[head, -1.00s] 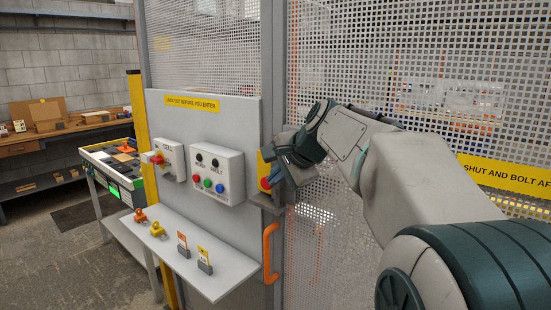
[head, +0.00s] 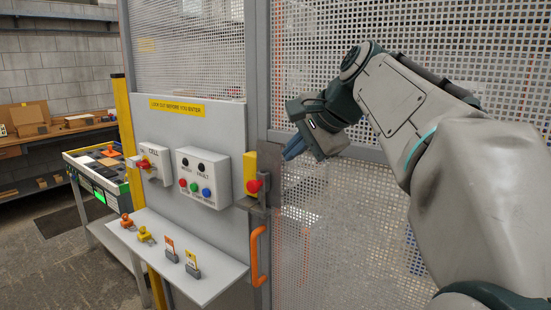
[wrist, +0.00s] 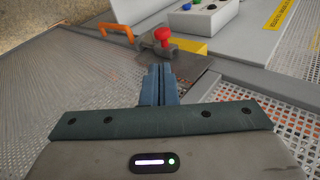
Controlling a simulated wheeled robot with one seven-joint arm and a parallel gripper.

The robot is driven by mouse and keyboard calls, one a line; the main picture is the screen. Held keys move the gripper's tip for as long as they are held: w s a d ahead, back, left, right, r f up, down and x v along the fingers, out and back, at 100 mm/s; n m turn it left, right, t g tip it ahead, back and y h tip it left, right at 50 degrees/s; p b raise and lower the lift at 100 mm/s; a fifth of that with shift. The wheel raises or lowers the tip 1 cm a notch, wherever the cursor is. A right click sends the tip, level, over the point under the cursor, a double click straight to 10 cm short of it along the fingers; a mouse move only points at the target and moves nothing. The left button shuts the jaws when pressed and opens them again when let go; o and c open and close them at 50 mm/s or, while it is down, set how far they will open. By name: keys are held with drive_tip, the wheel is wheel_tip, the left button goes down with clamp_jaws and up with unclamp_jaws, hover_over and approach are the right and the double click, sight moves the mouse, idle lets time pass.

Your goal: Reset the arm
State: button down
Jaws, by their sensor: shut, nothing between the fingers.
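My gripper (head: 290,150) is in front of the mesh gate, to the right of the yellow latch box (head: 250,172) with its red knob (head: 254,186). In the wrist view its two blue fingers (wrist: 157,72) are together with nothing between them. The wrist view shows the red knob (wrist: 162,36) and a grey bolt (wrist: 146,53) ahead of the fingertips, apart from them. My arm reaches in from the right in the head view.
An orange handle (head: 257,257) stands below the latch. A control box (head: 203,178) with buttons and a red switch (head: 145,163) are on the grey panel. A shelf (head: 205,272) holds padlocks and tags. A side table (head: 118,189) stands at left.

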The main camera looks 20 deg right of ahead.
idle(0.3)
drive_tip(key=s+a+f+n+g+h, duration=0.1)
drive_tip(key=s+f+n, duration=0.3)
drive_tip(key=f, duration=0.6)
drive_tip(key=s+a+f+n+g+h, duration=0.1)
drive_tip(key=s+f+n, duration=0.3)
drive_tip(key=s+f, duration=0.4)
drive_tip(key=s+a+f+n+g+h, duration=0.1)
drive_tip(key=s+a+f+n+g, duration=0.2)
drive_tip(key=f, duration=1)
drive_tip(key=s+n, duration=0.2)
drive_tip(key=s, duration=0.1)
drive_tip(key=shift+s+a+h, duration=0.3)
drive_tip(key=shift+h, duration=0.1)
drive_tip(key=shift+r, duration=0.1)
